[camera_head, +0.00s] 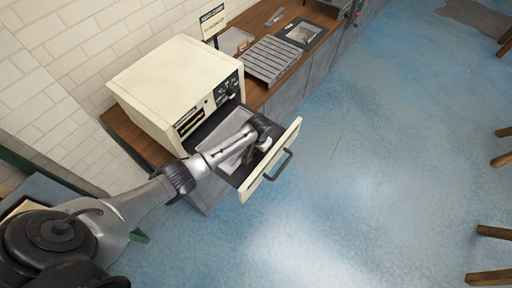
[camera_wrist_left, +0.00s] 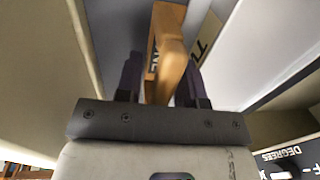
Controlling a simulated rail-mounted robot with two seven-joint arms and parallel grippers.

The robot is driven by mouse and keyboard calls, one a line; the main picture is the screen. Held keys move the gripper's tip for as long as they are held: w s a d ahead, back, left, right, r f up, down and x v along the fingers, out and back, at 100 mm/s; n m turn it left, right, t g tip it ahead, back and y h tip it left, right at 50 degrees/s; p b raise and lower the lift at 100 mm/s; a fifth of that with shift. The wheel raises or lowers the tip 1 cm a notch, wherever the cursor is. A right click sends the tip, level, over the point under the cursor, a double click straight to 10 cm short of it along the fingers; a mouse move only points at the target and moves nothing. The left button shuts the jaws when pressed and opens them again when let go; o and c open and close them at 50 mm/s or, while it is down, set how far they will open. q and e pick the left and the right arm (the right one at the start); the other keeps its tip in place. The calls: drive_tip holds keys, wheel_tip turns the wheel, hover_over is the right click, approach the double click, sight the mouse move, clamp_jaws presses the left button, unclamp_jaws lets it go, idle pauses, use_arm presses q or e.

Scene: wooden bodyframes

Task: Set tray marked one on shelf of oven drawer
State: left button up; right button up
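The cream oven (camera_head: 180,85) stands on the wooden counter with its dark drawer (camera_head: 283,160) pulled open. A pale grey tray (camera_head: 228,125) lies in the drawer, partly hidden by my left arm. My left gripper (camera_head: 263,144) is inside the drawer, near its front panel, pointing down. In the left wrist view, an orange-brown block with dark lettering (camera_wrist_left: 168,55) stands between the fingers of the left gripper (camera_wrist_left: 160,85). The lettering is only partly readable. The fingers are close to its sides; contact is unclear. My right gripper is not in view.
A ribbed grey rack (camera_head: 271,61) and a dark panel (camera_head: 302,33) lie on the counter (camera_head: 256,95) beyond the oven. A small sign (camera_head: 212,20) stands near the wall. The blue floor (camera_head: 380,150) is open to the right, with wooden legs at the edge.

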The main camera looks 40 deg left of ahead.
use_arm(q)
drive_tip(key=shift+o, duration=0.4)
drive_tip(key=shift+r, duration=0.5)
wheel_tip(320, 180, up, 11)
drive_tip(key=d+p, duration=0.1)
drive_tip(key=shift+d+p, duration=0.15)
drive_tip(key=shift+p, duration=0.2)
idle(0.7)
